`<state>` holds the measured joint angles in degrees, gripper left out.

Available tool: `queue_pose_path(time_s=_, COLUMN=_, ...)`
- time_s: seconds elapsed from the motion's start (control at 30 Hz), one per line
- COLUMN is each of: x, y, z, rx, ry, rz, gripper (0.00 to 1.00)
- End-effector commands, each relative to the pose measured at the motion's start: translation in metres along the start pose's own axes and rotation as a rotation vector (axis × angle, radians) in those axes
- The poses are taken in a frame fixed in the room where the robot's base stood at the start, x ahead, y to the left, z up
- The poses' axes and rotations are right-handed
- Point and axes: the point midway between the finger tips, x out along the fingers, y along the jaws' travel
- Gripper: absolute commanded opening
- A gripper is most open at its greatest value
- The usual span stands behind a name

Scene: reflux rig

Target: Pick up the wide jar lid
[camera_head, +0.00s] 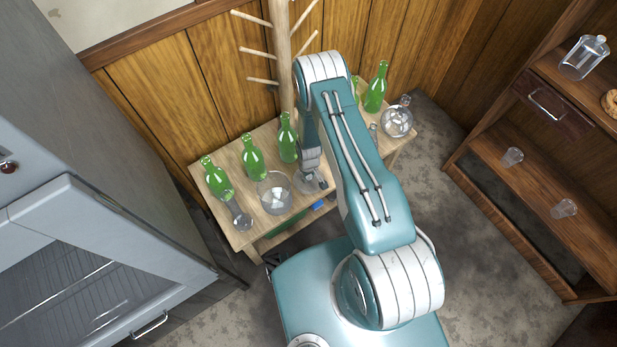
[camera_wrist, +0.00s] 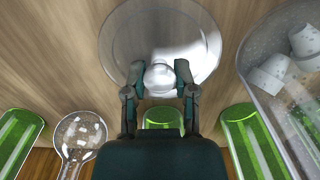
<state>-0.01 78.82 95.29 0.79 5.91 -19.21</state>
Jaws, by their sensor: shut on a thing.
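The wide jar lid (camera_wrist: 125,37) is a clear, round glass disc with a pale knob (camera_wrist: 160,76) in its middle. My gripper (camera_wrist: 160,74) has one finger on each side of the knob and is shut on it. In the head view the lid (camera_head: 304,184) shows as a faint disc over the wooden table, partly hidden by my gripper (camera_head: 321,181). I cannot tell whether it rests on the wood or hangs just above it. A wide glass jar (camera_head: 274,193) with pale chunks stands to its left; it also shows at right in the wrist view (camera_wrist: 272,83).
Several green bottles (camera_head: 252,157) line the table's back, near a wooden peg stand (camera_head: 281,60). A round flask (camera_head: 397,121) stands at the right end, and a small glass (camera_head: 242,221) at the left. A grey cabinet (camera_head: 110,245) is at left, and brown shelves (camera_head: 525,170) at right.

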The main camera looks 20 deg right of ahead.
Motion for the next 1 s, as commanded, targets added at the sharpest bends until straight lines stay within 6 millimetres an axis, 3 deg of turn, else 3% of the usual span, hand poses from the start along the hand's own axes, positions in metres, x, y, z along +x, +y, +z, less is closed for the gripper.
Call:
queue_pose_path(time_s=0.5, x=-0.075, y=0.001, z=-0.001, rx=-0.001, ry=0.002, rz=0.002, gripper=0.00)
queue_pose_path(time_s=0.7, x=-0.086, y=0.000, z=0.000, rx=0.000, ry=0.001, rz=0.002, gripper=0.00)
queue_pose_path(time_s=1.0, x=-0.088, y=0.000, z=0.000, rx=0.000, ry=0.000, rz=0.002, gripper=0.00)
